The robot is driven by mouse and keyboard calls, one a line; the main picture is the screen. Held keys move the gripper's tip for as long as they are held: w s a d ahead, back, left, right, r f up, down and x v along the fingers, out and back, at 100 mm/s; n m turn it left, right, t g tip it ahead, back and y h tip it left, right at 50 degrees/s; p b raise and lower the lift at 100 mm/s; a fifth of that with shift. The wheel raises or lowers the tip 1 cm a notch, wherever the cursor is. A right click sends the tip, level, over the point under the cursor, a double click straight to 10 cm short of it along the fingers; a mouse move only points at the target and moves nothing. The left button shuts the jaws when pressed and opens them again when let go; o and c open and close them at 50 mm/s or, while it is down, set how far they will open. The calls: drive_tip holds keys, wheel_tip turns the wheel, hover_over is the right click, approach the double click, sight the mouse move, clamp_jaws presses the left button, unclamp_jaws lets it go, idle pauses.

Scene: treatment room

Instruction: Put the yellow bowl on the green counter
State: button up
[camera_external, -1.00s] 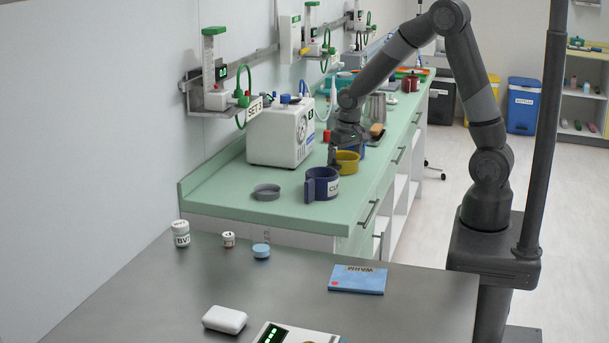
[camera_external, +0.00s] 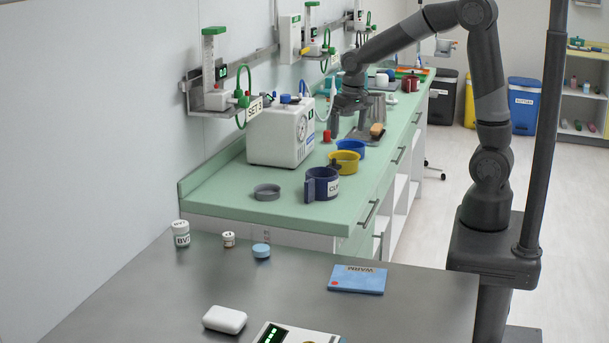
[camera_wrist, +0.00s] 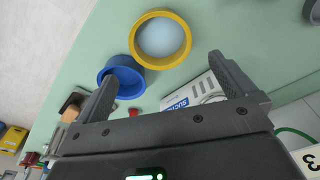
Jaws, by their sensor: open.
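The yellow bowl (camera_external: 344,162) stands upright on the green counter (camera_external: 240,192), between a dark blue mug and a blue bowl. In the wrist view the yellow bowl (camera_wrist: 160,40) is seen from above, with something pale and round inside it. My gripper (camera_external: 345,134) is open and empty, above the counter and a little behind the yellow bowl. In the wrist view the two fingers of my gripper (camera_wrist: 160,82) are spread apart, and the bowl lies beyond their tips, not touching them.
The blue bowl (camera_external: 352,147) stands close behind the yellow one. The dark blue mug (camera_external: 322,184) and a grey dish (camera_external: 267,192) are nearer the front. A white suction machine (camera_external: 281,134) stands to the left. A brush-like object (camera_external: 377,130) lies behind.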

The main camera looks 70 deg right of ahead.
drive_tip(key=s+a+r+n+t, duration=0.1)
drive_tip(key=s+a+r+n, duration=0.1)
drive_tip(key=s, duration=0.5)
drive_tip(key=s+a+r+n+t, duration=0.2)
drive_tip(key=s+a+r, duration=0.2)
drive_tip(key=s+a, duration=0.1)
drive_tip(key=s+a+r+n+t, duration=0.1)
drive_tip(key=s+a+r, duration=0.2)
drive_tip(key=s, duration=0.5)
drive_tip(key=shift+s+a+n+y, duration=0.15)
drive_tip(key=shift+s+n+y, duration=0.15)
drive_tip(key=shift+s+n, duration=0.1)
